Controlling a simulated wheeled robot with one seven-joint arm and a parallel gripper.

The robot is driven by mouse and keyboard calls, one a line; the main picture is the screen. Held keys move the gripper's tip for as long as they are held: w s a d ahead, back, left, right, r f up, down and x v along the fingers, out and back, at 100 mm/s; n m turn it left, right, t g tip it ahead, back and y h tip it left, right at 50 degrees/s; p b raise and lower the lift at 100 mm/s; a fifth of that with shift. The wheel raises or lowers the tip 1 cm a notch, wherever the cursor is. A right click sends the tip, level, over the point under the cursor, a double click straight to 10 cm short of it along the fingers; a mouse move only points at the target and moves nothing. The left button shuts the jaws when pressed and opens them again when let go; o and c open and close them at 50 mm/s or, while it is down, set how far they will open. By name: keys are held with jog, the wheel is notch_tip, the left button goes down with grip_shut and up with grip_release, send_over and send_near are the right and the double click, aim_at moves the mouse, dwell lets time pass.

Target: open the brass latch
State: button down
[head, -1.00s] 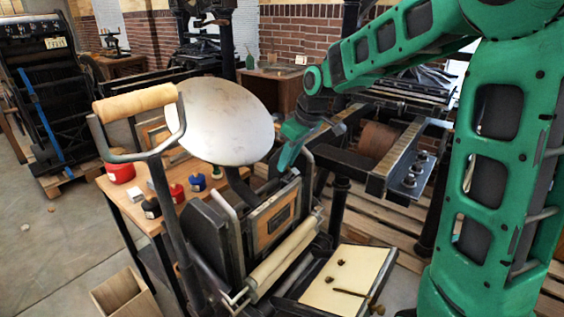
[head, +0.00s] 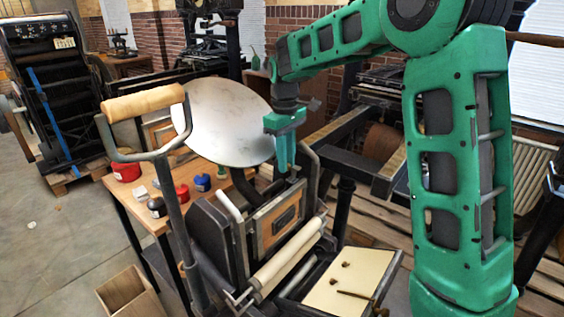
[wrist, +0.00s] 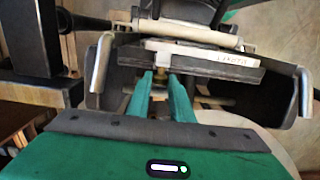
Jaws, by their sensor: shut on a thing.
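My gripper (head: 284,165) points straight down at the top edge of the small press's upright wood-and-metal frame (head: 262,238).
The press's round ink disc (head: 222,122) stands right behind my gripper. Its wooden-handled lever (head: 143,102) rises at left. A cream bed (head: 341,279) lies in front. A wooden table (head: 152,222) with ink pots stands left. A larger press (head: 395,150) is close on the right.

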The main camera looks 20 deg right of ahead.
jog(key=c, duration=1.6)
grip_release()
jog(key=shift+r, duration=0.1)
jog(key=r, duration=1)
jog(key=shift+w+a+r, duration=0.15)
jog(key=shift+w+r, duration=0.15)
